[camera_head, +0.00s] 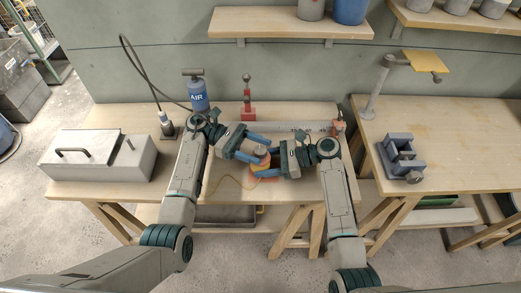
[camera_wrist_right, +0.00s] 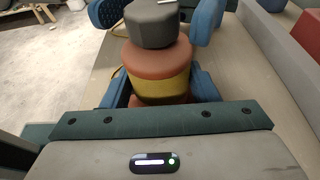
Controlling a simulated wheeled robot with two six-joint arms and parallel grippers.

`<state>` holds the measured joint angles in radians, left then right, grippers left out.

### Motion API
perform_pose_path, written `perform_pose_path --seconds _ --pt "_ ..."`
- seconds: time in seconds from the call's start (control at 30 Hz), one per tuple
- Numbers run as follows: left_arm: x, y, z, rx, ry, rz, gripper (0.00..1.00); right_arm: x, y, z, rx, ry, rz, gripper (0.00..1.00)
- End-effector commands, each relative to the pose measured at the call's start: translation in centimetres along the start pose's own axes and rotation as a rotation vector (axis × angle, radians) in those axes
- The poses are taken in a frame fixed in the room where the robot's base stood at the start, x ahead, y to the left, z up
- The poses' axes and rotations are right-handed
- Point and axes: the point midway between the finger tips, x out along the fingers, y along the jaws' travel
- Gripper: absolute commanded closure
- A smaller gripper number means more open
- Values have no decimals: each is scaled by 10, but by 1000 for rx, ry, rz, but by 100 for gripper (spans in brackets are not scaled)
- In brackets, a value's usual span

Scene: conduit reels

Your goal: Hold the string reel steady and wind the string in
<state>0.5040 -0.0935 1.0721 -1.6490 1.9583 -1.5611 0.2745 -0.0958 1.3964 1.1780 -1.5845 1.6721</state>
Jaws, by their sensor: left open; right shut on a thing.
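The string reel (camera_head: 262,165) stands on the bench, with orange-red flanges and yellow string wound between them. In the right wrist view the reel (camera_wrist_right: 155,55) has a dark grey knob (camera_wrist_right: 150,25) on top. My right gripper (camera_wrist_right: 160,90) is shut on the reel, one blue finger on each side. My left gripper (camera_head: 264,147) is open around the knob; its blue fingers stand apart from it on both sides. Loose yellow string (camera_head: 230,182) curves over the bench left of the reel. The reel's base is mostly hidden by my right gripper.
A grey metal box (camera_head: 97,157) is at the bench's left. A blue air bottle (camera_head: 197,92), a red stand (camera_head: 248,103) and a grey rail (camera_head: 300,127) are behind my grippers. A vise (camera_head: 402,160) sits on the right bench (camera_head: 460,130). The bench front is clear.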

Motion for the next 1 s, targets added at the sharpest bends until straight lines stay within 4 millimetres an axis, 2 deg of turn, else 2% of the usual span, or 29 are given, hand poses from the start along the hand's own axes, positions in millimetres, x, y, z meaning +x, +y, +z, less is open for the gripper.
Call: perform_pose_path --seconds 0.2,0.4,0.8,1.0 --pt "-40 0 0 -1 2 3 44 0 0 0 0 0 0 59" --pt "-59 0 0 1 1 1 44 0 0 0 0 0 0 59" --pt "-60 -1 -1 0 2 10 44 0 0 0 0 0 0 59" --pt "-52 -7 -9 -2 12 140 44 0 0 0 0 1 0 59"
